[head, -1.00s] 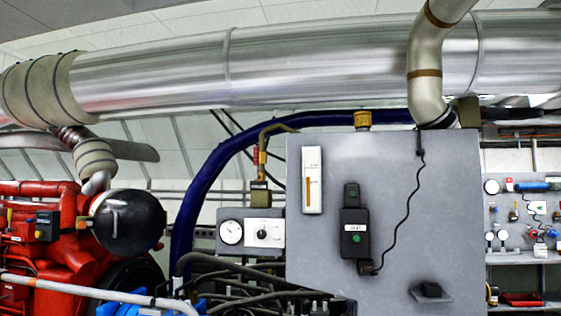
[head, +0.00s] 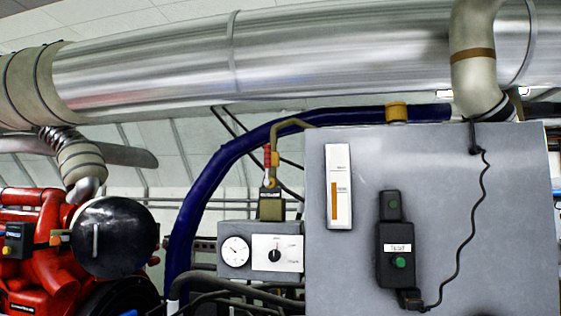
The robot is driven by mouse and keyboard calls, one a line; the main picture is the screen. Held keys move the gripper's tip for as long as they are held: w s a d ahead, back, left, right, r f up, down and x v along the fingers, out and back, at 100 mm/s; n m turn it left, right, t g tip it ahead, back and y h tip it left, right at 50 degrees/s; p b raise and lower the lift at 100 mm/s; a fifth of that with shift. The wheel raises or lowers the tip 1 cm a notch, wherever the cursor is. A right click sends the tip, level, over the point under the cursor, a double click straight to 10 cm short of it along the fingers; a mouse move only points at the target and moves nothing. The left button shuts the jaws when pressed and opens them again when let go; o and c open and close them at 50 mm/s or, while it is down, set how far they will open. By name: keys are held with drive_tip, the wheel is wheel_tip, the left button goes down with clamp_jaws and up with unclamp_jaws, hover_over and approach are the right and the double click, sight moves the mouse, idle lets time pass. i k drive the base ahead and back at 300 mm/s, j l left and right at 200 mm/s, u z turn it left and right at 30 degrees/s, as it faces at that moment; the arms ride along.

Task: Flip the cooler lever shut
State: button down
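A small valve with a red handle (head: 267,156) sits on the tan pipe left of the grey cabinet, above a brass block (head: 271,206). The handle looks upright, along the pipe. I cannot tell for sure that this is the cooler lever, as no label on it can be read. A gauge panel (head: 228,270) below the block has a round dial (head: 235,251) and a white plate with a black knob (head: 274,255). My gripper is not in view.
The grey cabinet (head: 345,270) fills the right side, with a black box (head: 397,252) and cable on its face. A red engine (head: 40,240) with a black round cover (head: 113,237) stands left. A blue pipe (head: 205,185) curves beside the valve. A large silver pipe (head: 300,60) runs overhead.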

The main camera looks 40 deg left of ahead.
sight(268, 146)
drive_tip(key=i+j+z, duration=0.1)
drive_tip(key=j, duration=0.85)
drive_tip(key=j+z, duration=0.15)
drive_tip(key=j, duration=0.75)
